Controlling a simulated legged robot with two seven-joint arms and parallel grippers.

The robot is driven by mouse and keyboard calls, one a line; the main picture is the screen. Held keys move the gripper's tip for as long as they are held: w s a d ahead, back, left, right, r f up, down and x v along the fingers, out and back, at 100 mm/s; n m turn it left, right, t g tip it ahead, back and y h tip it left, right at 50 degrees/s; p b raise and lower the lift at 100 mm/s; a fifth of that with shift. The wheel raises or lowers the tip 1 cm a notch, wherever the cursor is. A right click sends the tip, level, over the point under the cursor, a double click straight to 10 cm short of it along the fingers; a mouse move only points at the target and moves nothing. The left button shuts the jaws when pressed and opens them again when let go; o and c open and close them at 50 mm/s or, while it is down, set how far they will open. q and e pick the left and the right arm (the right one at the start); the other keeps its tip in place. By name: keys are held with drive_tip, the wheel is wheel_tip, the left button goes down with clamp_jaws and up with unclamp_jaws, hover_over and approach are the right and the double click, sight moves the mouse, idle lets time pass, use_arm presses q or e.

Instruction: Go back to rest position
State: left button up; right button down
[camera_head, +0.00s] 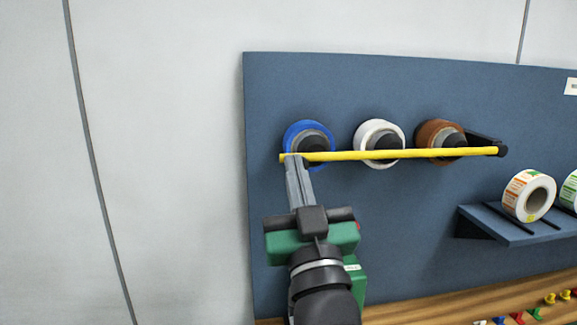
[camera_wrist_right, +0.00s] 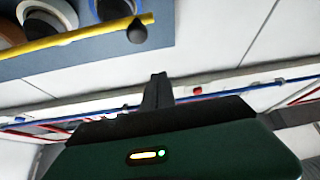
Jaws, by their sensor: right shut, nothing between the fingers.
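My right gripper (camera_head: 293,160) is shut and empty. Its fingertips overlap the left end of the yellow bar (camera_head: 400,154) in the head view; I cannot tell if they touch it. In the right wrist view the shut fingers (camera_wrist_right: 157,90) point up, apart from the yellow bar (camera_wrist_right: 60,38). The bar runs in front of a blue roll (camera_head: 295,131), a white roll (camera_head: 366,133) and a brown roll (camera_head: 428,132) on the blue panel (camera_head: 330,85). My left gripper is not in view.
A blue shelf (camera_head: 512,232) with label rolls (camera_head: 520,190) juts out at the right. Below is a wooden surface (camera_head: 430,312) with small coloured pieces (camera_head: 537,313) at its right. The white wall (camera_head: 170,150) at the left is clear.

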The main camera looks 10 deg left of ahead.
drive_tip(key=w+d+f+g+h, duration=0.1)
drive_tip(key=d+f+g+h, duration=0.1)
drive_tip(key=f, duration=0.8)
drive_tip(key=w+d+f+m+g+h+p, duration=0.1)
drive_tip(key=w+d+f+g+h, duration=0.1)
drive_tip(key=d+f, duration=0.5)
drive_tip(key=w+d+f+g+h+p, duration=0.1)
drive_tip(key=d+f+g, duration=0.3)
drive_tip(key=f, duration=0.8)
drive_tip(key=shift+w+d+f+m+g+h, duration=0.3)
drive_tip(key=shift+w+d+m+h, duration=0.1)
drive_tip(key=shift+w+d+h, duration=0.2)
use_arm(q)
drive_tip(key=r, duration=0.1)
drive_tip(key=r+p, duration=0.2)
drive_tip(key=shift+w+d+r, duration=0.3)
use_arm(e)
drive_tip(key=s+d+f+m+g+h, duration=0.2)
drive_tip(key=s+d+f+g, duration=0.3)
drive_tip(key=s+d+f, duration=0.3)
drive_tip(key=s+d+f+m+g+h, duration=0.2)
drive_tip(key=s+d+f+g, duration=0.3)
drive_tip(key=s+d+f, duration=0.4)
wheel_tip(320, 180, down, 5)
drive_tip(key=shift+s+d+r+g, duration=0.2)
drive_tip(key=shift+s+g, duration=0.2)
drive_tip(key=shift+s, duration=0.55)
drive_tip(key=shift+a, duration=0.1)
